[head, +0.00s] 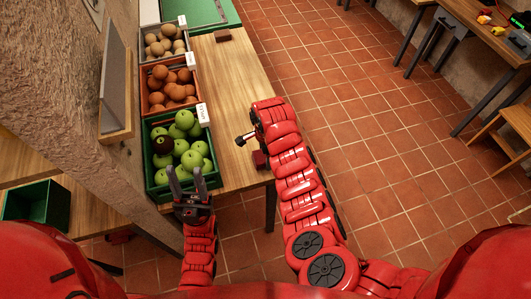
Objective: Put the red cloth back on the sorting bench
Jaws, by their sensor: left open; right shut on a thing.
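A small red cloth (260,159) shows at the right edge of the wooden sorting bench (233,85), just below my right gripper (243,139). My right gripper is shut on it, though the arm hides much of the grip. I cannot tell whether the cloth touches the bench top. My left gripper (187,183) is open and empty, with its two fingers pointing up the picture, over the near end of the green crate.
A green crate (150,170) of green apples with one dark fruit, a crate of brown-orange fruit (170,88) and a crate of tan produce (163,42) line the bench's left side. A dark red block (222,35) lies at the far end. The bench's middle is bare.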

